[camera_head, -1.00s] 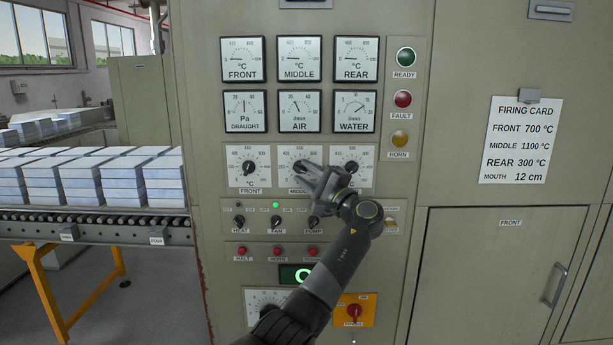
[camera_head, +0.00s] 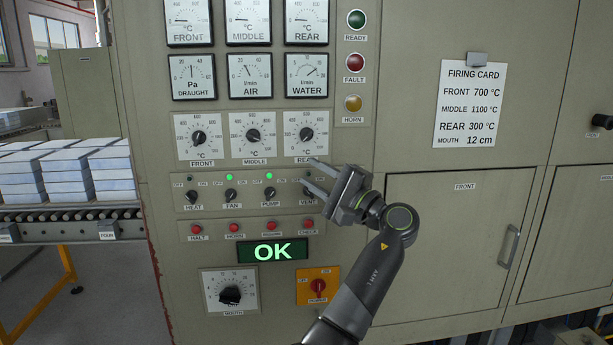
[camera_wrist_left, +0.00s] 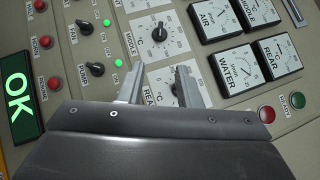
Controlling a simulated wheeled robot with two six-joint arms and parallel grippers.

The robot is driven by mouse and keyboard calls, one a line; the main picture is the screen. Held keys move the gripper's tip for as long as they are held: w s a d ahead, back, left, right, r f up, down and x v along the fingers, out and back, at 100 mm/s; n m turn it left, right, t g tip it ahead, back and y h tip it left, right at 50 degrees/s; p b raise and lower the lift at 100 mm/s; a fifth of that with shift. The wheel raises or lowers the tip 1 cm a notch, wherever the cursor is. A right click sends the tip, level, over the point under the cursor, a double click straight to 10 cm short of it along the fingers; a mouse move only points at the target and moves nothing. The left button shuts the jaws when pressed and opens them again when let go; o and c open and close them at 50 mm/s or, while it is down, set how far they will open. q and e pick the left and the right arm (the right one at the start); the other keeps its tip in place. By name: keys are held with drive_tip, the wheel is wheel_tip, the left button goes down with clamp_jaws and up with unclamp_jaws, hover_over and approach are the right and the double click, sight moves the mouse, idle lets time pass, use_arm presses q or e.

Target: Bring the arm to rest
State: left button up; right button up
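My left gripper (camera_head: 310,174) is in front of the control panel, just below the rear dial and over the vent switch, which it partly hides. Its two fingers are apart with nothing between them. In the left wrist view the open fingers (camera_wrist_left: 160,84) point at the panel, with the rear dial (camera_wrist_left: 176,90) behind them. In the head view the rear knob (camera_head: 305,134) is clear of the fingers. The display (camera_head: 272,251) reads OK in green. The right gripper is not in view.
The fan lamp (camera_head: 229,177) and pump lamp (camera_head: 269,176) glow green; the heat lamp is dark. A mouth dial (camera_head: 230,294) and orange switch plate (camera_head: 318,286) sit below. The firing card (camera_head: 469,104) hangs right. Stacked blocks (camera_head: 62,173) stand on the roller conveyor (camera_head: 64,227) at left.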

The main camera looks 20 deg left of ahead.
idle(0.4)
use_arm(q)
drive_tip(key=w+a+f+m+t+h, duration=0.2)
drive_tip(key=w+f+m+h, duration=0.1)
drive_tip(key=f, duration=1)
drive_tip(key=w+a+f+m+t+h, duration=0.2)
drive_tip(key=w+f+m+h, duration=0.1)
drive_tip(key=f, duration=1)
drive_tip(key=s+a+f+g+h, duration=0.1)
drive_tip(key=s+f+h, duration=0.3)
drive_tip(key=f, duration=1.1)
drive_tip(key=s+f+g+h, duration=0.1)
drive_tip(key=s+f+h, duration=0.35)
drive_tip(key=f, duration=1.05)
drive_tip(key=s+f+n+g+h, duration=0.3)
drive_tip(key=s+f+n+g, duration=0.15)
drive_tip(key=s+f, duration=1.95)
drive_tip(key=s+f+n, duration=0.2)
drive_tip(key=s, duration=0.8)
drive_tip(key=s+f+n+g+h, duration=0.1)
drive_tip(key=s+f+n, duration=0.1)
drive_tip(key=s, duration=0.9)
drive_tip(key=s+f+n+g+h, duration=0.1)
drive_tip(key=s+n, duration=0.3)
drive_tip(key=s, duration=0.7)
drive_tip(key=shift+f, duration=0.5)
